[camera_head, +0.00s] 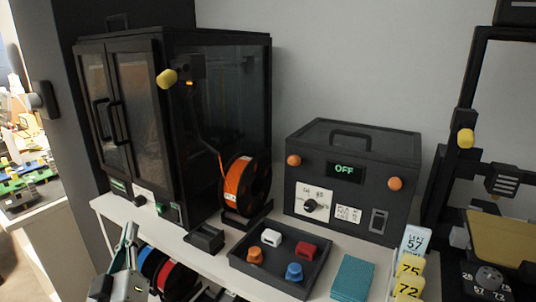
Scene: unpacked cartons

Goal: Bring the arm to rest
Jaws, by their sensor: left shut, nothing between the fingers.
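My left gripper (129,235) is at the lower left, in front of the white shelf's front edge. Its fingers point up, and it is shut and empty. It is apart from the items on the shelf top. Spools of blue and red filament (172,276) show just right of it, below the shelf top. My right gripper is not in view.
A black printer cabinet (225,110) stands on the white shelf (115,208). To its right are an orange spool (238,186), a dark tray (262,272) of coloured parts, a black box (352,150) reading OFF and a teal block (352,278). Another printer (462,165) stands right.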

